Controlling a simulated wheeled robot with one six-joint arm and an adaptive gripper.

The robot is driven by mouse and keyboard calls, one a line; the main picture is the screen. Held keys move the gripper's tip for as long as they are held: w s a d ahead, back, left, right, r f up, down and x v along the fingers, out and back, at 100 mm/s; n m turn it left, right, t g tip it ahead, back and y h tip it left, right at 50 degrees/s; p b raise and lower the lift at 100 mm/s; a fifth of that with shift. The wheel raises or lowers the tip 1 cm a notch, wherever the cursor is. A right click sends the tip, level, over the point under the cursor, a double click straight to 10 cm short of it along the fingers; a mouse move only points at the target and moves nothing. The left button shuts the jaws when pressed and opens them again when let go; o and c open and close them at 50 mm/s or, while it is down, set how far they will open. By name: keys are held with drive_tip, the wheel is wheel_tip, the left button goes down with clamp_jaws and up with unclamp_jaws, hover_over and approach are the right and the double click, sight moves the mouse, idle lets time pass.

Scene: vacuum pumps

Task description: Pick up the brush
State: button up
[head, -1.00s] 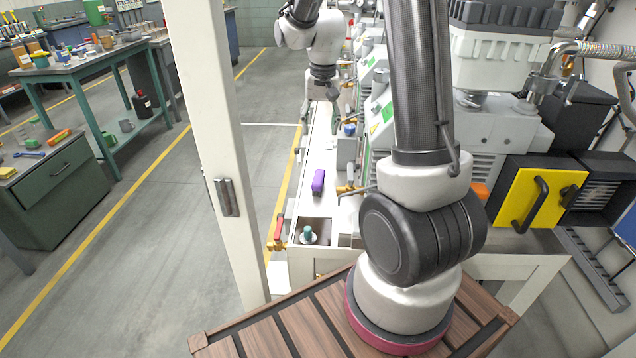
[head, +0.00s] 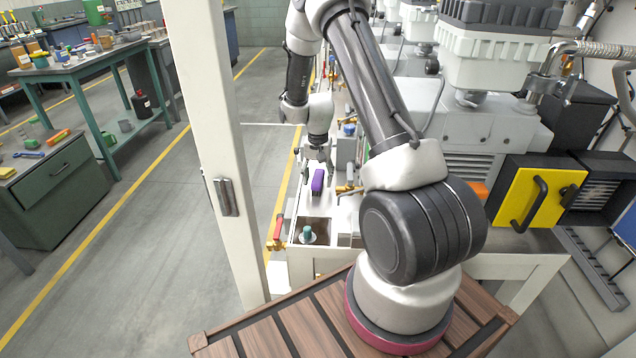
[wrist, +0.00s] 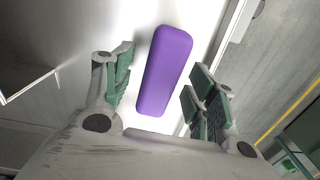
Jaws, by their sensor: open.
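The purple brush (head: 317,181) lies on the narrow white ledge of the pump bench in the head view. In the wrist view it is a rounded purple block (wrist: 165,70), tilted a little, with only its smooth top showing. My gripper (head: 318,160) points down just behind the brush in the head view. In the wrist view its two green-padded fingers are spread wide, one on each side of the near part of the brush, with gaps to both sides. Nothing is held. I cannot tell the exact height of the fingertips above the ledge.
A recess with a teal-topped part (head: 307,233) lies at the ledge's near end, beside a red-handled brass valve (head: 276,236). Pumps and brass fittings line the right side. A white post (head: 205,130) stands at left. The aisle floor is clear.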

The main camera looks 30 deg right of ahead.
sight(318, 176)
drive_tip(key=shift+f, duration=0.3)
drive_tip(key=c, duration=1.1)
drive_tip(key=shift+r, duration=0.1)
wheel_tip(318, 176, up, 10)
drive_tip(key=shift+f, duration=0.1)
